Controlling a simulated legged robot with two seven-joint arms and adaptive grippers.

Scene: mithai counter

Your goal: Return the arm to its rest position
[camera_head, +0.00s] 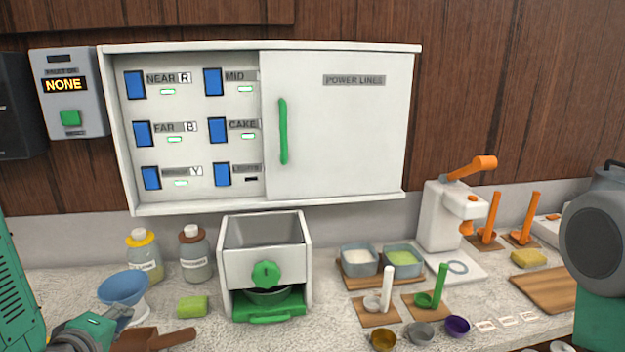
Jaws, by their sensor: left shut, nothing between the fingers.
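My left arm comes in at the lower left edge, a green housing with a grey joint. My left gripper (172,338) shows low in the picture at the front edge of the counter. Its brown fingers point right and are shut, with nothing between them. The lower part of the gripper is cut off by the picture's bottom edge. It is in front of the green sponge (193,307) and to the right of the blue bowl (123,287). Parts of my right arm show at the right edge; its gripper is not in view.
A white box with a green knob and tray (236,268) stands right of the left gripper. Two jars (195,262) stand behind. Small cups (457,327), the orange-handled press (440,220) and a wooden board (545,287) fill the right side. A switch panel (340,140) hangs above.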

